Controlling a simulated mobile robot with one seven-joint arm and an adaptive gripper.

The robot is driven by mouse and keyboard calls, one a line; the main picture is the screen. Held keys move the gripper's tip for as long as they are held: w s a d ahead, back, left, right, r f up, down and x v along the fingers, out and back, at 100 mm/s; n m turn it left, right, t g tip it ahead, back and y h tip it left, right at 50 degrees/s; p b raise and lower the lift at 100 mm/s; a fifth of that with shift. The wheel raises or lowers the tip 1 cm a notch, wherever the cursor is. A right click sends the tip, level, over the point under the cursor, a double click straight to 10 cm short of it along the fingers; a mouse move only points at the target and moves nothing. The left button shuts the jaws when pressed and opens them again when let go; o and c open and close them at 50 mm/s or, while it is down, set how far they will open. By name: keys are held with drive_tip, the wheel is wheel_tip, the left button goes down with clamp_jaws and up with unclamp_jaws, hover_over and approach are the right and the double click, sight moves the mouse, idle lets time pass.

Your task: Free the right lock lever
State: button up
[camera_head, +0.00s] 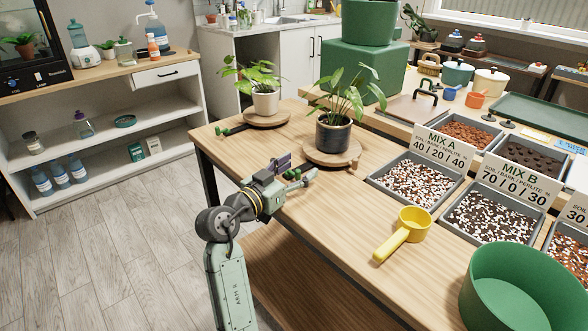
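The right wooden turntable (318,160) carries a dark pot (333,136) with a broad-leaved plant. Its right lock lever (292,174), with a green end, shows at the turntable's near left side, close to the table's front edge. My gripper (294,181) is right at this lever, and partly covers it. Whether the fingers touch it, and how far apart they are, I cannot tell. The left turntable (268,120) carries a white pot (266,103) with a plant. Its left lock lever (231,130) sticks out to the left over the tabletop.
Right of the turntable stand trays of potting mix (415,185) with label cards. A yellow scoop (403,235) lies on the table front. A large green pot (522,290) is at lower right. The tabletop (345,205) between turntable and scoop is clear.

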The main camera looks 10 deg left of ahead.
drive_tip(key=shift+a, duration=0.2)
drive_tip(key=shift+s+a, duration=0.1)
drive_tip(key=shift+s, duration=0.05)
drive_tip(key=v, duration=1.1)
drive_tip(key=shift+s, duration=0.3)
